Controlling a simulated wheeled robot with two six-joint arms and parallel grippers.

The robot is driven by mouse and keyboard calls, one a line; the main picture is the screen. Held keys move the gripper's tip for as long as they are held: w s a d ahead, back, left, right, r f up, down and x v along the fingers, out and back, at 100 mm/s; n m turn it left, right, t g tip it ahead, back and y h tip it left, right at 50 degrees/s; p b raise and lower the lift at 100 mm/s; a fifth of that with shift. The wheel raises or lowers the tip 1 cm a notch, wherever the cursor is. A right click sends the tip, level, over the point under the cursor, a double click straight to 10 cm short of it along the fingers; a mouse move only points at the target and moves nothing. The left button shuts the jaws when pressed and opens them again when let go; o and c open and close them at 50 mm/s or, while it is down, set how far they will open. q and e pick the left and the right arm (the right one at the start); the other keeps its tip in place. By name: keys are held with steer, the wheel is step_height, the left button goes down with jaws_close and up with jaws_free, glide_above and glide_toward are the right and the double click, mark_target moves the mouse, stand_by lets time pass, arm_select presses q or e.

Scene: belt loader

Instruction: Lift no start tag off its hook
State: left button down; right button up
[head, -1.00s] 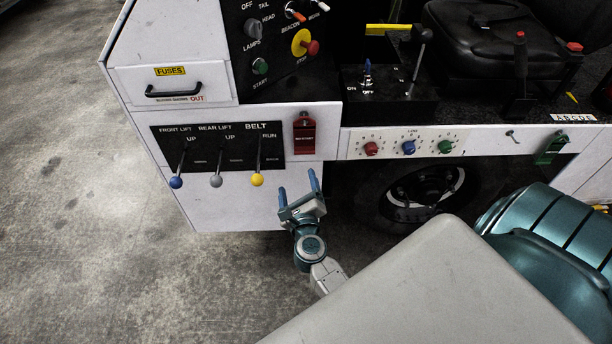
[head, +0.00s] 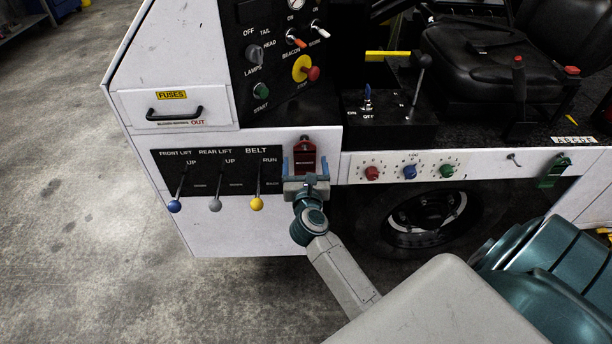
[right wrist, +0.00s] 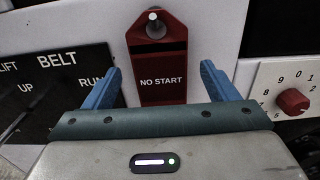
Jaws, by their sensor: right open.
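The red no start tag (head: 305,155) hangs on its hook on the white panel, just right of the belt lever plate. In the right wrist view the tag (right wrist: 162,72) reads "NO START", and the hook's pale round end (right wrist: 153,17) shows through the hole at its top. My right gripper (head: 305,164) is open, with one blue finger on each side of the tag. In the right wrist view its fingers (right wrist: 161,82) stand apart, with visible gaps to the tag's edges; I cannot tell the depth exactly. My left gripper is not in view.
The black lever plate (head: 218,172) with blue, grey and yellow knobs is left of the tag. A dial strip (head: 410,167) with red, blue and green knobs is to the right. A green tag (head: 553,170) hangs at far right. A wheel (head: 425,220) is below.

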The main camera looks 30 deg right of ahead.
steer(key=shift+w+d, duration=0.3)
steer(key=shift+w, duration=0.2)
steer(key=c, duration=1)
steer(key=shift+c, duration=0.3)
steer(key=shift+r, duration=0.15)
steer(key=shift+r+p, duration=0.2)
steer(key=shift+p, duration=0.3)
steer(key=shift+s+a, duration=0.1)
steer(key=shift+s, duration=0.05)
steer(key=shift+s+a+r+p, duration=0.2)
steer(key=shift+s+a+p, duration=0.15)
steer(key=shift+s, duration=0.25)
